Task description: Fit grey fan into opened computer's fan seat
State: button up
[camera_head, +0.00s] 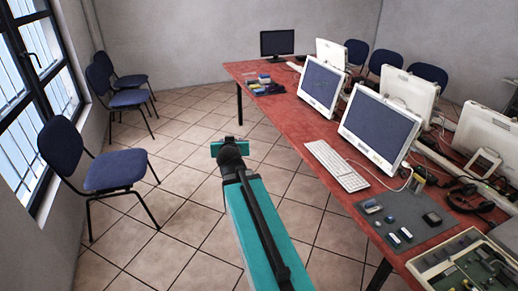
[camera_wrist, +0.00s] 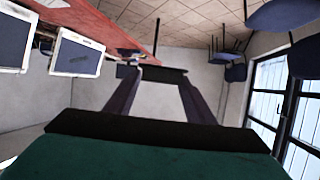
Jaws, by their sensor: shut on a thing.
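My gripper (camera_wrist: 163,76) shows in the wrist view with its two dark fingers reaching forward. A thin dark bar-like thing (camera_wrist: 166,74) spans the fingertips and is held there. It is seen nearly edge-on, so I cannot tell whether it is the grey fan. In the head view my gripper (camera_head: 230,146) is small, held out over the tiled floor, left of the red table and apart from it. The opened computer (camera_head: 465,264), a beige case with a green board and dark parts inside, lies at the lower right. Its fan seat cannot be made out.
The red table (camera_head: 290,122) holds white monitors (camera_head: 380,125), a white keyboard (camera_head: 337,166), black headphones (camera_head: 470,196) and cables. A grey mat (camera_head: 412,215) carries several small parts, including a dark squarish one (camera_head: 432,218). Blue chairs (camera_head: 115,170) stand left; floor between is clear.

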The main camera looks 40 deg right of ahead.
jog(key=w+a+r+n+y, duration=0.1)
jog(key=a+r+n+y, duration=0.1)
jog(key=a, duration=0.7)
jog(key=w+a+r+n+t+y, duration=0.1)
jog(key=a+r, duration=0.3)
jog(key=a, duration=0.4)
jog(key=w+a+r+n+y, duration=0.3)
jog(key=a+r, duration=0.1)
jog(key=a, duration=0.5)
jog(key=shift+w+a+t+y, duration=0.2)
jog(key=shift+a+t+y, duration=0.15)
jog(key=shift+t+y, duration=0.05)
